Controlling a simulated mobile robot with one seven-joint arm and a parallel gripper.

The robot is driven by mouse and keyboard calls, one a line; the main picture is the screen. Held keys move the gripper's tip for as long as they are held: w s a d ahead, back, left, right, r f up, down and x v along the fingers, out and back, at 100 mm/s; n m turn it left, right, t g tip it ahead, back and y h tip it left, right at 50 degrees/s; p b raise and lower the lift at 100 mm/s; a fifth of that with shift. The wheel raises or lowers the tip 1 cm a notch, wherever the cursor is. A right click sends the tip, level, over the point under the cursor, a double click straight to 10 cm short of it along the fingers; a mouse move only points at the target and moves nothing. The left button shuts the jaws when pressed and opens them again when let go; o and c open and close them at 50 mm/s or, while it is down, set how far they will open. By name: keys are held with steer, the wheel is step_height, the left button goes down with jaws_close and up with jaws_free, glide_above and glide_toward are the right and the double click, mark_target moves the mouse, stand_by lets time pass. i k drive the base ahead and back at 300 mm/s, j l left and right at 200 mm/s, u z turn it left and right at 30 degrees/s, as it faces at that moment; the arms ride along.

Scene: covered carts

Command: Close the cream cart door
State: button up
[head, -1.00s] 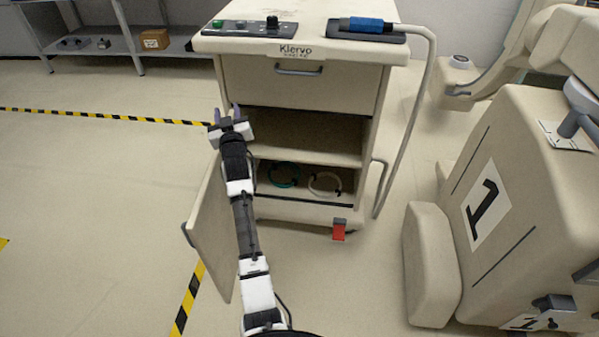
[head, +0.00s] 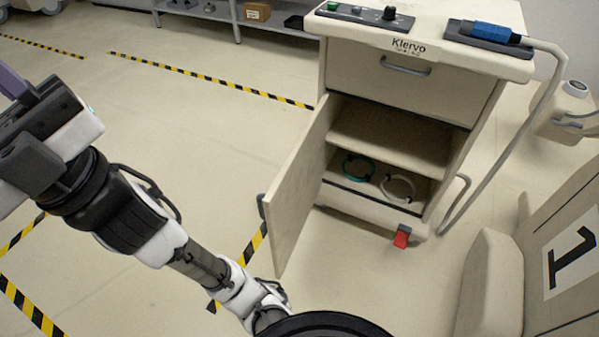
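The cream cart (head: 400,75), marked Klervo, stands right of centre in the head view. Its cream door (head: 296,195) hangs open on the left side of the lower compartment and swings out toward me. A dark handle (head: 262,206) shows on the door's outer left edge. My gripper (head: 14,120) is at the far left edge of the view, high and close to the camera, well away from the door. It holds nothing visible. Its finger mounts are apart, and one purple finger shows; the other fingertip is cut off or hidden.
A green ring (head: 357,167) and a white ring (head: 398,187) lie inside the cart. A red pedal (head: 402,236) sits at its base. A cable loops down its right side. Floor left of the door is clear.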

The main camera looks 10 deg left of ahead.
mark_target(290, 200)
steer(key=i+j+z, duration=0.15)
steer(key=j+z, duration=0.35)
steer(key=j, duration=0.9)
steer(key=k+j+z, duration=0.15)
steer(key=j+z, duration=0.3)
steer(key=j, duration=0.95)
steer(key=z, duration=1.15)
steer(key=k+l, duration=0.05)
